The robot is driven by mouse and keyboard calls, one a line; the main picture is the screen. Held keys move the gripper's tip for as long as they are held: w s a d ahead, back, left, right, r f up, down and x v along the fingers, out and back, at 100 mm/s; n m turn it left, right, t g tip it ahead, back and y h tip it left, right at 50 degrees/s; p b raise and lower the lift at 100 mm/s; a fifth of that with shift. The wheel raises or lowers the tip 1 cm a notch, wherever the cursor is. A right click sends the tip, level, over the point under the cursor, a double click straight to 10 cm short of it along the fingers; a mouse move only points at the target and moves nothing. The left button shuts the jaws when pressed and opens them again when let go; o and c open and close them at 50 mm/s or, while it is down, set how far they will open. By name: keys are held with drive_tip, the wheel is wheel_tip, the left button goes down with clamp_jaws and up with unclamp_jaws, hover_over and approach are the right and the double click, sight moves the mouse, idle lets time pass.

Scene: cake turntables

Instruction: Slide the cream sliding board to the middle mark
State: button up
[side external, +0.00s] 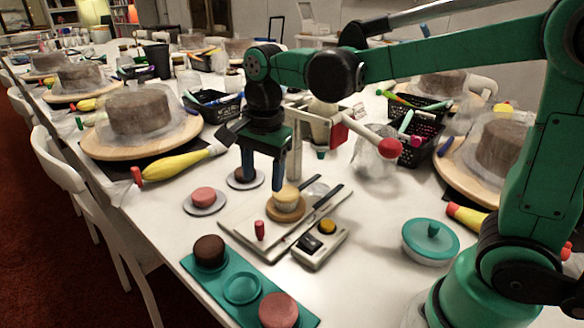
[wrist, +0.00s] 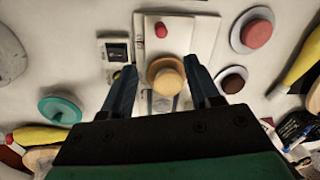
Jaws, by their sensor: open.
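A flat cream board (side external: 238,222) with an upright red knob (side external: 259,230) lies on the table. In the wrist view the board (wrist: 188,35) is at the top, with its red knob (wrist: 161,29). Dark rails (side external: 325,198) run at its far right side. My gripper (side external: 263,183) points down, open and empty, above the table near the cake. In the wrist view the cake (wrist: 166,80) appears between the fingers (wrist: 163,72); contact cannot be told. I cannot make out a middle mark.
A control box (side external: 320,244) with a yellow button stands right of the board. A teal tray (side external: 242,289) with small cakes lies in front. Plates with a pink cake (side external: 204,198) and a dark one (side external: 245,178) are left. A teal lidded dish (side external: 430,239) is right.

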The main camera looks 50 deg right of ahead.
sight(259, 222)
drive_tip(key=m, duration=0.1)
drive_tip(key=w+f+m+g, duration=0.1)
drive_tip(key=shift+a+m, duration=0.3)
wheel_tip(259, 222, down, 9)
drive_tip(key=shift+w+r, duration=0.1)
drive_tip(key=shift+f, duration=0.2)
drive_tip(key=shift+c, duration=0.9)
clamp_jaws()
drive_tip(key=shift+d, duration=0.1)
drive_tip(key=shift+d, duration=5.9)
drive_tip(key=shift+o, duration=0.9)
unclamp_jaws()
